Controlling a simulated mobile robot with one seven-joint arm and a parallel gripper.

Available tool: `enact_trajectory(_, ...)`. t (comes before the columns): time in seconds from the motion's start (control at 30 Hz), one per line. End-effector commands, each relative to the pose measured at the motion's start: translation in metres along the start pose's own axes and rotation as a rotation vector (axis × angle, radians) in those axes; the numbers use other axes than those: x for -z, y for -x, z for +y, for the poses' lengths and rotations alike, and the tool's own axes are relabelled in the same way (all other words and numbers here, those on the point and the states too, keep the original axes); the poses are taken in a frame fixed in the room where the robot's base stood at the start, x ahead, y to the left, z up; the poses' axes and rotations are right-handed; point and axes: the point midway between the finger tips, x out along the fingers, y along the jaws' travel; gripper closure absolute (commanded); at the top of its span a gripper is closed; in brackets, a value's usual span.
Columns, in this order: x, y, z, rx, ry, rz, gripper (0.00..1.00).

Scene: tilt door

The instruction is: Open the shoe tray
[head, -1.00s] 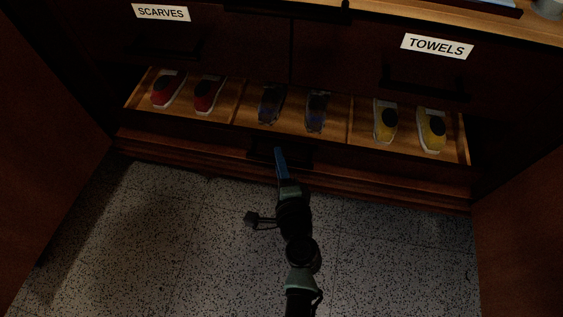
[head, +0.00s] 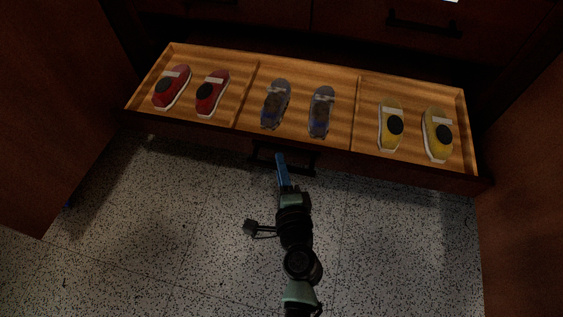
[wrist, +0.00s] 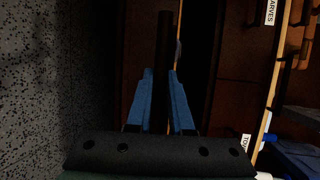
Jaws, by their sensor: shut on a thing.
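The shoe tray (head: 243,100) is a wide wooden drawer with three compartments, pulled out from the dark cabinet. Red shoes (head: 172,87) lie in the left compartment, dark blue-grey shoes (head: 321,112) in the middle and yellow shoes (head: 437,134) in the right. A dark bar handle (head: 306,170) is on the middle of its front. My gripper (head: 281,160) is at the left part of the handle. In the wrist view, the blue fingers of my gripper (wrist: 163,90) are shut on the dark handle bar (wrist: 163,60), one on each side.
A cabinet door (head: 60,90) stands open at the left and another (head: 520,220) at the right, flanking the tray. Upper drawers with a dark handle (head: 424,27) are above it. The speckled floor (head: 200,230) in front is clear.

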Motion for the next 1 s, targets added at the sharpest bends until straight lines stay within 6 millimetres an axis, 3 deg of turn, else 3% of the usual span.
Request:
enact_trajectory(0.43, 0.0006, 0.0016, -0.0003, 0.002, 0.000, 0.003, 1.00)
enact_trajectory(0.47, 0.0007, 0.0016, -0.0003, 0.002, 0.000, 0.003, 0.77)
enact_trajectory(0.6, 0.0004, 0.0015, -0.0002, 0.001, 0.000, 0.003, 0.52)
enact_trajectory(1.0, -0.0004, 0.0073, 0.0008, -0.002, -0.001, 0.001, 0.51)
